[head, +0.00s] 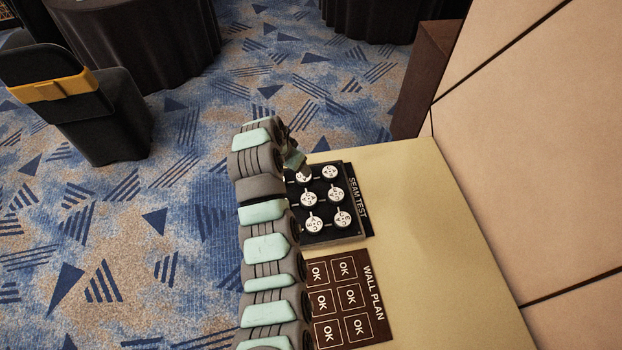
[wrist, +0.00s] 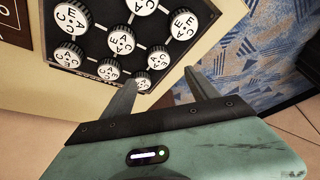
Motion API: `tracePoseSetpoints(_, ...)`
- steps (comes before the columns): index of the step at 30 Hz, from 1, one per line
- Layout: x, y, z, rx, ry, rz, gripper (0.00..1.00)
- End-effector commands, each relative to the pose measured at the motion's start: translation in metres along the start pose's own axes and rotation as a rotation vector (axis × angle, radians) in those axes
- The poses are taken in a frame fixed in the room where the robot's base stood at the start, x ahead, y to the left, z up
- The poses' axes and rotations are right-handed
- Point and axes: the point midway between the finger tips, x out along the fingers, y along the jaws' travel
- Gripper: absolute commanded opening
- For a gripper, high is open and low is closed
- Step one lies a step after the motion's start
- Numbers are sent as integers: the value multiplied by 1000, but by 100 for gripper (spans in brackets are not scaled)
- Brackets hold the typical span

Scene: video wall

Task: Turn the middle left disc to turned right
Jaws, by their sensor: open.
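The black board (head: 318,237) lettered SEAM TEST carries rows of round white discs with black letters and marks. The middle left disc (wrist: 162,55), judged by the board's lettering, lies in the column nearest my gripper in the wrist view. In the head view this disc (head: 304,176) shows just below my gripper (head: 299,163). My gripper (wrist: 159,76) is open, its two fingers spread with nothing held between them. The disc appears just beyond the gap between the fingertips; I cannot tell whether they touch it. Its mark is too small to read surely.
Neighbouring discs (wrist: 143,80) and (wrist: 183,23) sit close to the fingertips. A brown WALL PLAN card (head: 376,318) with several OK boxes lies beside the board on the pale table (head: 440,250). Carpet is at left, a panelled wall (head: 545,130) at right. My arm hides part of the board.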

Motion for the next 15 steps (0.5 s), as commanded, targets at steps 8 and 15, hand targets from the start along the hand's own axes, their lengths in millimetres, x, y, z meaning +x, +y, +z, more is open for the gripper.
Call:
tracePoseSetpoints(8, 20, 2, 2, 6, -12, 11, 69)
tracePoseSetpoints(15, 54, 4, 4, 5, -15, 14, 69)
